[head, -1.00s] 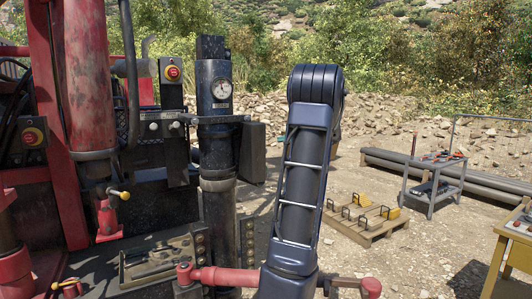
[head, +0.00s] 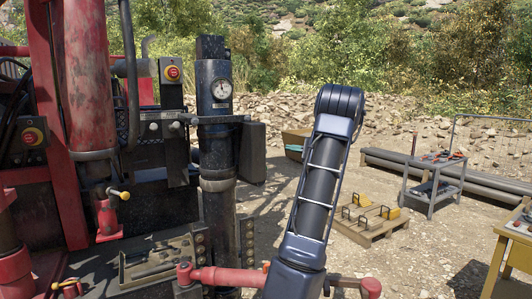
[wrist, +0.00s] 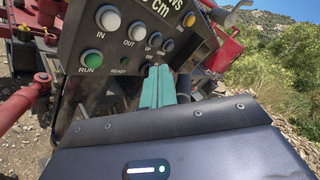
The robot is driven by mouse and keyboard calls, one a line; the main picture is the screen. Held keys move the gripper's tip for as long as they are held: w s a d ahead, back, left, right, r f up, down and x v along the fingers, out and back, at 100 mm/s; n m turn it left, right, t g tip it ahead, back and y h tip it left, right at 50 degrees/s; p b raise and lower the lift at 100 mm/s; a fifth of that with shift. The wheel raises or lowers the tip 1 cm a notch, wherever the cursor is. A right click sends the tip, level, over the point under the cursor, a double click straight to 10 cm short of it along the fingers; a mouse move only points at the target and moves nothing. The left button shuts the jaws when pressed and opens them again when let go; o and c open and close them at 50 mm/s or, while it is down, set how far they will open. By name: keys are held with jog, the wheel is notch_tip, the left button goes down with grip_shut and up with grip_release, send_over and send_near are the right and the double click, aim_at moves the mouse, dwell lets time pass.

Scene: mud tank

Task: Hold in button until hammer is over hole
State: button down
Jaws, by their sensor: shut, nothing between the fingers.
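My gripper (wrist: 159,70) shows as two teal fingers side by side, shut and empty. Its tips are at the panel's lower part, just below the small grey buttons in the picture; whether they touch is unclear. In the head view, my arm hides the panel. I cannot identify the hammer or the hole with certainty.
The red and black rig (head: 88,80) with a dark gauge column (head: 212,110) stands left of my arm. A pallet with yellow blocks (head: 368,222), a grey cart (head: 434,180) and a yellow table (head: 510,235) stand right. Gravel ground between them is open.

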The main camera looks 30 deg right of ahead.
jog(key=shift+a, duration=0.15)
jog(key=a, duration=0.8)
jog(key=shift+a, duration=0.3)
jog(key=shift+a, duration=0.1)
dwell(1.8)
jog(key=shift+a, duration=0.3)
